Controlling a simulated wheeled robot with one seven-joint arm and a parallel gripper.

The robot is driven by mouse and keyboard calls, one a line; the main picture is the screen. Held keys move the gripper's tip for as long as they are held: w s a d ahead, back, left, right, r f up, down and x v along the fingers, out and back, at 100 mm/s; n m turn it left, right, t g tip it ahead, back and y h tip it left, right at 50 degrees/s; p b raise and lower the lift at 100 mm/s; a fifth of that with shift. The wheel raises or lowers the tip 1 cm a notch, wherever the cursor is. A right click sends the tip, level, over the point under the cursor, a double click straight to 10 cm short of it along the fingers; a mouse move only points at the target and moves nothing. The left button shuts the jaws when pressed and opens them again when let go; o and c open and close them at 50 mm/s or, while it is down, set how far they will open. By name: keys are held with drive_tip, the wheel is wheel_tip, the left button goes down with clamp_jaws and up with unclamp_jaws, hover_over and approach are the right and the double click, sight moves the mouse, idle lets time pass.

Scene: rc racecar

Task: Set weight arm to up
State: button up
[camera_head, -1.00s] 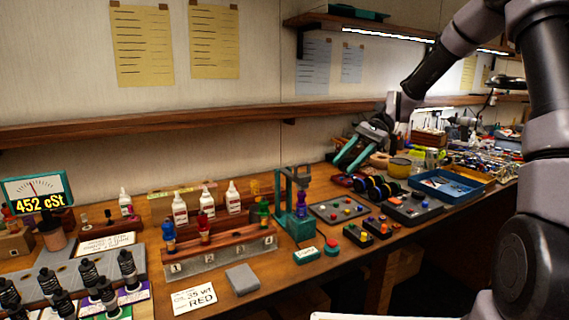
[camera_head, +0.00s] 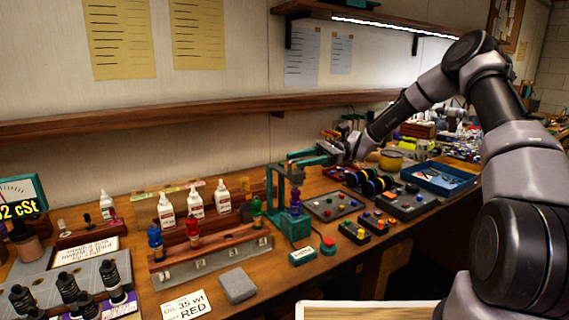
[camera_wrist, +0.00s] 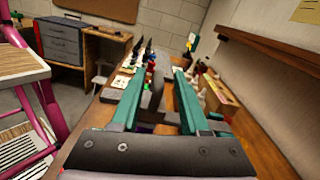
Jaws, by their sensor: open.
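A teal stand (camera_head: 291,223) with an upright post and a purple cylinder at its front stands on the bench in the head view. I take the weight arm to be part of this stand, but I cannot make out its position. My gripper (camera_head: 298,161) is at the top of the stand, reaching in from the right with teal fingers. In the wrist view my gripper (camera_wrist: 157,78) is open. A dark grey upright shape (camera_wrist: 154,95) shows between the fingers; I cannot tell whether they touch it. The fingers partly cover the stand's top in the head view.
White bottles (camera_head: 195,204) and a wooden rack (camera_head: 212,244) stand left of the stand. A flat tray with coloured knobs (camera_head: 333,206), button boxes (camera_head: 354,232) and dark rollers (camera_head: 370,182) lie to its right. A wall shelf (camera_head: 180,119) runs behind.

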sight(294, 160)
drive_tip(key=shift+x, duration=2.6)
clamp_jaws()
